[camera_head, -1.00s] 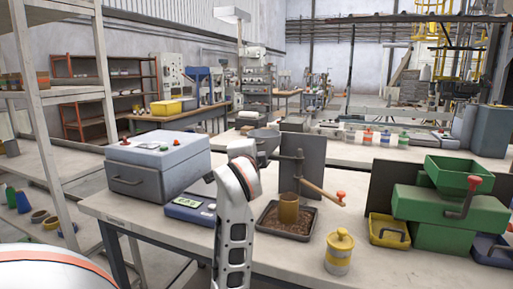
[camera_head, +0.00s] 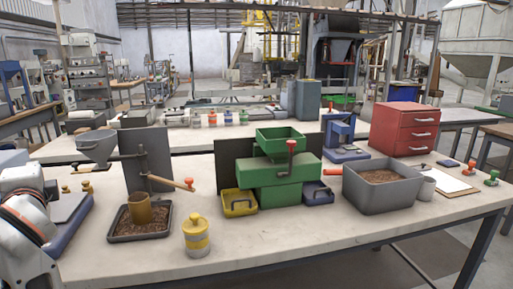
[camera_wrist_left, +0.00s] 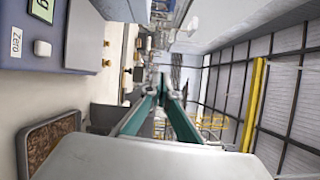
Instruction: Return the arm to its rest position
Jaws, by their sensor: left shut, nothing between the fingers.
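My left gripper (camera_wrist_left: 161,92) shows in the left wrist view with its two green fingers drawn together at the tips. Nothing is between them. In the head view my white left arm (camera_head: 25,225) enters at the lower left edge, and its gripper cannot be made out there. In the turned wrist view, a blue scale (camera_wrist_left: 60,60) with a "Zero" label lies at the upper left and a tray of brown pellets (camera_wrist_left: 28,137) at the lower left. My right arm and gripper do not show.
On the worktable (camera_head: 300,245), the pellet tray (camera_head: 168,232) holds a brown tube (camera_head: 139,210). The front strip of table is clear.

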